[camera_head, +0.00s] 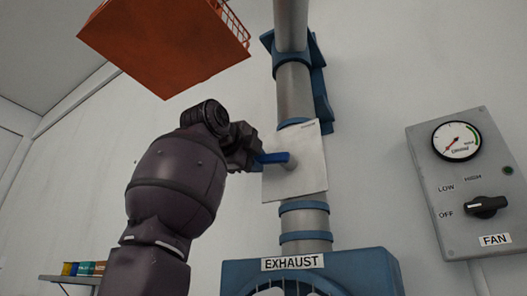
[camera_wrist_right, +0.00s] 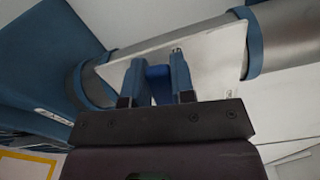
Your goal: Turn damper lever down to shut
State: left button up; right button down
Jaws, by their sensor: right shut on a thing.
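The blue damper lever (camera_head: 272,158) sits on a white plate (camera_head: 308,180) fixed to the grey exhaust pipe (camera_head: 294,92). In the head view it lies roughly level, its handle pointing left from the pivot. My right gripper (camera_head: 256,160) is at the handle's left end and is shut on it. In the right wrist view the blue lever (camera_wrist_right: 158,82) shows between the two fingers of the gripper (camera_wrist_right: 156,75). The gripper hides part of the handle. My left gripper is not in view.
An exhaust box (camera_head: 240,272) stands below the pipe. A fan panel (camera_head: 460,200) with a gauge and knob is on the right wall. An orange box (camera_head: 165,50) hangs at upper left. Small cans on a shelf (camera_head: 75,279) are at lower left.

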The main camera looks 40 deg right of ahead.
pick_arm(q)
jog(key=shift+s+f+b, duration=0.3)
pick_arm(e)
jog(key=shift+f+n, duration=0.65)
jog(key=shift+n, duration=0.35)
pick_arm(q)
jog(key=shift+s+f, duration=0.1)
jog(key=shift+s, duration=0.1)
pick_arm(e)
jog(key=c, duration=1)
grip_release()
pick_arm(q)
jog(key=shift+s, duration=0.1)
pick_arm(e)
jog(key=shift+o, duration=0.2)
jog(key=shift+w+a, duration=0.1)
